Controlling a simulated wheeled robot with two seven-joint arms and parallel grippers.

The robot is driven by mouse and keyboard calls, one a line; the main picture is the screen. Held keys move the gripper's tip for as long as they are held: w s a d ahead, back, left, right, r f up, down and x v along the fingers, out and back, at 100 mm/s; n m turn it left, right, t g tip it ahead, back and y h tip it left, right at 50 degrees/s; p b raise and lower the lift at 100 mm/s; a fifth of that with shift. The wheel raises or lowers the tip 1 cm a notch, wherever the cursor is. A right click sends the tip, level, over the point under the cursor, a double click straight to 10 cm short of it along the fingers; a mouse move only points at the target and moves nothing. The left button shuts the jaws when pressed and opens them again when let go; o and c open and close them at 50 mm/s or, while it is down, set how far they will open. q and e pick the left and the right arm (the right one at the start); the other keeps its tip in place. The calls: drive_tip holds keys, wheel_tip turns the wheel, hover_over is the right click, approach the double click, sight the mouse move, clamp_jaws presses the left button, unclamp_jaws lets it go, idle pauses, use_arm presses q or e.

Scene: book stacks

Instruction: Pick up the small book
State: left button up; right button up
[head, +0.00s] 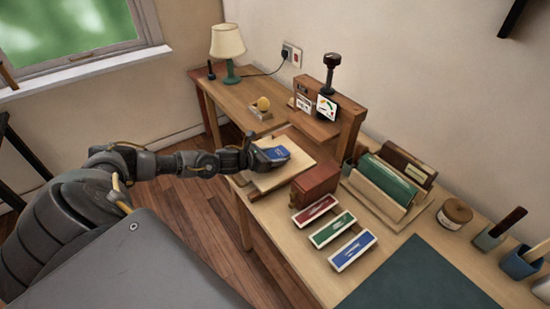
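A small blue book (277,153) lies on a larger cream board or book (280,176) near the desk's left edge in the head view. My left arm reaches in from the left, and its dark gripper (259,157) is at the left side of the small book, touching it or very close. The picture is too small to show whether the fingers are closed on the book. My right gripper is not in view.
The wooden desk (292,243) runs along the wall. A dark red box (315,187) stands right of the board, with red, green and blue labelled blocks in front. A wooden shelf unit (325,117) stands behind. A dark green mat (418,277) lies clear at lower right.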

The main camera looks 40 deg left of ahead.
use_arm(q)
drive_tip(key=c, duration=0.4)
drive_tip(key=shift+o, duration=0.2)
drive_tip(key=shift+r, duration=0.1)
drive_tip(key=shift+r+b, duration=0.4)
drive_tip(key=shift+r, duration=0.4)
drive_tip(key=s+d+r+b, duration=0.3)
drive_tip(key=s+d+r, duration=0.5)
drive_tip(key=d+r, duration=0.3)
drive_tip(key=shift+s+r, duration=0.15)
drive_tip(key=shift+s, duration=0.15)
